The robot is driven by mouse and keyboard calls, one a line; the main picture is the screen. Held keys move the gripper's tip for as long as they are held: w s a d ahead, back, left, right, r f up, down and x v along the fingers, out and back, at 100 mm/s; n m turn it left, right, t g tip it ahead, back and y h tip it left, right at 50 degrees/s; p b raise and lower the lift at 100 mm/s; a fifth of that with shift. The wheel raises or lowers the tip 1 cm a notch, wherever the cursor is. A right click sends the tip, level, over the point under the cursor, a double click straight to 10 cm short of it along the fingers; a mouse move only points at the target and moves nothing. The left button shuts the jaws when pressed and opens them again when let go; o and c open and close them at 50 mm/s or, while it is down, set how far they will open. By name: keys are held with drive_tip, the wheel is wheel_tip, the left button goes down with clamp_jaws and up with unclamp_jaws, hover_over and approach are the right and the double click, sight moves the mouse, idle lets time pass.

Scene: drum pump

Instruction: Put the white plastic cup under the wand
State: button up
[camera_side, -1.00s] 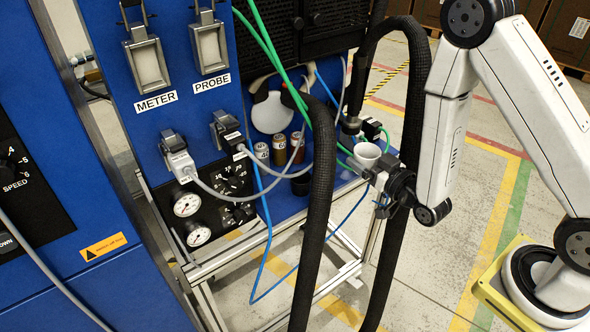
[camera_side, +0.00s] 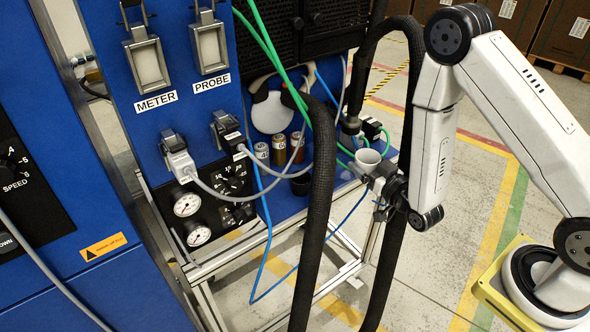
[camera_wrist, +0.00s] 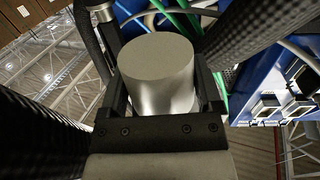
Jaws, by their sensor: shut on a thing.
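The white plastic cup (camera_side: 367,160) is upright in my gripper (camera_side: 373,170), which is shut on it, at the right end of the blue bench. In the wrist view the cup (camera_wrist: 158,75) fills the space between the two dark fingers (camera_wrist: 162,95). The wand (camera_side: 350,125) appears to be the dark downward-pointing end of the thick black hose, just above and left of the cup in the side view. A metal tube at upper left of the wrist view (camera_wrist: 103,13) looks like its tip, beside the cup's outline. The exact gap is unclear.
Thick black hoses (camera_side: 318,200) hang left of and behind my gripper. Green tubes (camera_side: 365,140) and a black fitting (camera_side: 372,128) are close to the cup.

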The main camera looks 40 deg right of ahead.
drive_tip(key=shift+w+d+f+h, duration=0.1)
drive_tip(key=shift+d+f+h, duration=0.2)
drive_tip(key=shift+f, duration=0.1)
drive_tip(key=w+f, duration=0.4)
drive_tip(key=w, duration=0.5)
hover_over(326, 180)
drive_tip(key=f, duration=0.5)
drive_tip(key=shift+s+f, duration=0.15)
drive_tip(key=shift+s, duration=0.05)
drive_tip(key=shift+w+f, duration=0.25)
drive_tip(key=shift+f, duration=1.55)
drive_tip(key=shift+f, duration=0.1)
